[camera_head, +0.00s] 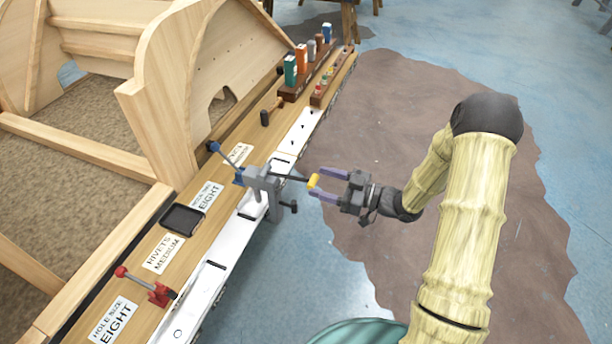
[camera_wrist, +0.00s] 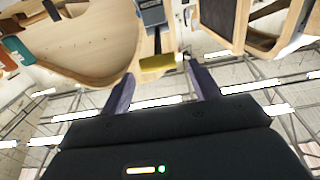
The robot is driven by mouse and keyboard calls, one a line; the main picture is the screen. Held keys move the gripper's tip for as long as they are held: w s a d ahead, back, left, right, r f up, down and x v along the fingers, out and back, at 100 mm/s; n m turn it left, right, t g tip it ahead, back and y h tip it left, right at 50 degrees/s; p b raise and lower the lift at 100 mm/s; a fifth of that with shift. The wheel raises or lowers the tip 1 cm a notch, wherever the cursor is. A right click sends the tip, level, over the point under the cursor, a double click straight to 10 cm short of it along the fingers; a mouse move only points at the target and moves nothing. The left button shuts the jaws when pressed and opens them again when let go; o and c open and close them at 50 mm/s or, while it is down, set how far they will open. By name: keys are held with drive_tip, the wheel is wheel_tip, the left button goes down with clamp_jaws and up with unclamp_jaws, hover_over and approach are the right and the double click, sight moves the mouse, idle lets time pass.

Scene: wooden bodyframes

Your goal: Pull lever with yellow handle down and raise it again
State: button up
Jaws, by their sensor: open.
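The lever's yellow handle (camera_head: 314,181) is the end of a dark rod that sticks out to the right from a grey bracket (camera_head: 262,185) at the bench edge. The rod lies close to level. My gripper (camera_head: 326,185) is open, with its two purple fingers pointing left toward the yellow handle. In the wrist view the yellow handle (camera_wrist: 158,63) shows just beyond and between the fingertips of my gripper (camera_wrist: 161,76). I cannot tell whether a finger touches it.
A blue-handled lever (camera_head: 226,160) and a red-handled lever (camera_head: 148,287) stand on the labelled wooden bench (camera_head: 135,262). A black tray (camera_head: 182,220) lies between them. Small coloured bottles (camera_head: 302,58) stand in a rack farther back. The floor right of the bench is clear around my arm.

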sight(314, 180)
drive_tip(key=x, duration=0.5)
drive_tip(key=shift+a, duration=0.1)
clamp_jaws()
drive_tip(key=shift+w, duration=0.1)
